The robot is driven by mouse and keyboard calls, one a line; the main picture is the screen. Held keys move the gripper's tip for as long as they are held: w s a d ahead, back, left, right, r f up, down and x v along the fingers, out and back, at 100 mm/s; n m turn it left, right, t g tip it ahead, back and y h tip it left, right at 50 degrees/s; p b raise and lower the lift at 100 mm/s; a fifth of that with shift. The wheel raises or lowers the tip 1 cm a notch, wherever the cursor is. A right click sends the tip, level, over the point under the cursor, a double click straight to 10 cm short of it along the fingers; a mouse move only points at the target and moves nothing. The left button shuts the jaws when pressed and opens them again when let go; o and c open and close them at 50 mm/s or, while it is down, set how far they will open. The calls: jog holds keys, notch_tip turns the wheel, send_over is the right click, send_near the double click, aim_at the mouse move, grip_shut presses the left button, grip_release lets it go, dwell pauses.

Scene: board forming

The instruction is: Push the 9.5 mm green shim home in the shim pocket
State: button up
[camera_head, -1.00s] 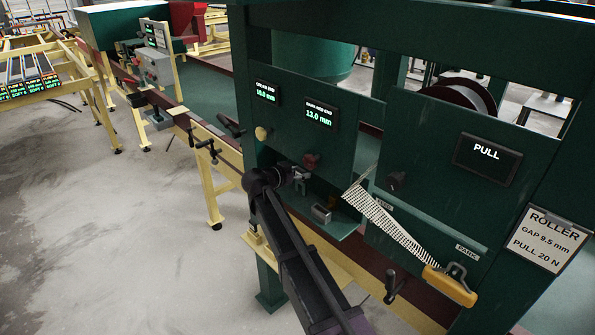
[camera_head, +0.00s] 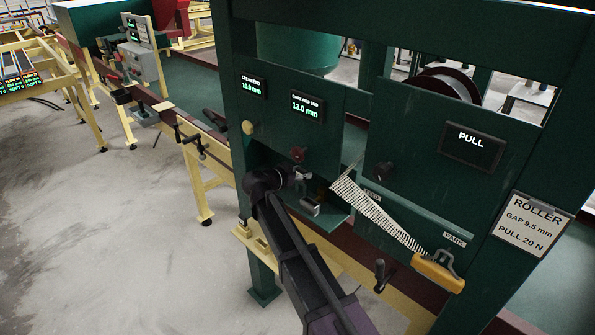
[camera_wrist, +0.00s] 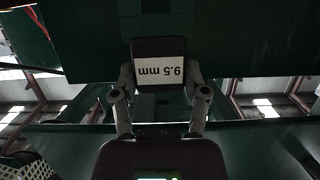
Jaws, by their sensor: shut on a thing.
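My gripper (camera_wrist: 160,84) is shut on a dark block whose white label reads 9.5 mm, the shim (camera_wrist: 160,48), upside down in the wrist view. The block sits between the two fingertips, and its far end meets dark green surfaces at the top of that view. In the head view my gripper (camera_head: 300,178) reaches into the shadowed recess under the green panel, below the dark red knob (camera_head: 299,154). The shim's green part and the shim pocket cannot be made out there, so how deep the shim sits cannot be told.
To the right, a pale mesh strip (camera_head: 380,215) runs down to a yellow clamp (camera_head: 438,271). Displays read 16.0 mm and 13.0 mm. A sign (camera_head: 534,224) reads gap 9.5 mm, pull 20 N.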

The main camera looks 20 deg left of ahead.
jog(key=shift+s+d, duration=0.25)
jog(key=shift+d, duration=0.35)
jog(key=shift+s+d, duration=0.3)
jog(key=shift+d, duration=0.3)
jog(key=shift+s+d, duration=0.25)
jog(key=shift+d, duration=0.35)
jog(key=shift+f+b, duration=2.3)
dwell(1.3)
jog(key=o, duration=1.3)
jog(key=shift+r, duration=0.1)
notch_tip(320, 180, up, 5)
jog(key=p, duration=0.5)
jog(key=w+a, duration=0.2)
jog(key=a, duration=0.3)
jog(key=w+a, duration=0.2)
jog(key=a, duration=0.2)
jog(key=w+a, duration=0.2)
jog(key=a, duration=0.3)
jog(key=shift+w+a+f, duration=0.15)
jog(key=shift+a+f, duration=0.15)
jog(key=shift+a, duration=0.05)
